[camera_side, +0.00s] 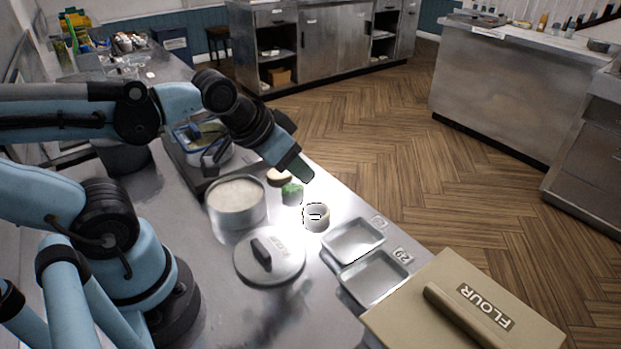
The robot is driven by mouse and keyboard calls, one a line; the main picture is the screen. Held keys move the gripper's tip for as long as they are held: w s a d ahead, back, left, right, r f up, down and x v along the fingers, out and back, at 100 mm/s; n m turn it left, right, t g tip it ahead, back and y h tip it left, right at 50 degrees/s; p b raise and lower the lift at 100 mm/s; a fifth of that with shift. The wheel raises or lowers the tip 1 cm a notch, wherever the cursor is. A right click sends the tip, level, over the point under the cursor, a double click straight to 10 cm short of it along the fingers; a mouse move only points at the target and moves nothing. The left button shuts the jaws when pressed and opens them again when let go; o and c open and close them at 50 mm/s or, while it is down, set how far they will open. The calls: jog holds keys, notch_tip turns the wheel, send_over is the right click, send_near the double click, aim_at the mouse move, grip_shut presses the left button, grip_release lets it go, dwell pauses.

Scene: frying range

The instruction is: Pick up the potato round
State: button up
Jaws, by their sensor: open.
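A small tan round piece (279,177), which looks like the potato round, lies on the steel counter near its far right edge, partly behind a green item. My gripper (303,173) is above the counter edge, just right of the tan piece and apart from it. It points down to the right and is open, with nothing seen in it. The fingers are small here and the gap between them is hard to make out.
Close by are a green item (292,194), a white ring-shaped cup (316,217), a round pot of pale contents (236,222), a labelled lid (284,266), two shallow metal trays (353,257) and a flour box (463,312). A fryer (176,150) stands behind.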

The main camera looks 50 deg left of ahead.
jog(key=shift+o, duration=0.3)
jog(key=o, duration=0.5)
jog(key=shift+w+a, duration=0.1)
jog(key=m+g, duration=0.1)
jog(key=g, duration=0.6)
send_over(280, 175)
jog(key=a, duration=0.2)
notch_tip(280, 175, down, 2)
jog(key=shift+w+d+f, duration=0.1)
jog(key=shift+d+f, duration=0.05)
jog(key=shift+f, duration=1.8)
jog(key=shift+w+d+f, duration=0.1)
jog(key=shift+d+f, duration=0.05)
jog(key=shift+f, duration=1.8)
jog(key=shift+w+d+f, duration=0.1)
jog(key=shift+d+f, duration=0.05)
jog(key=shift+f, duration=1.8)
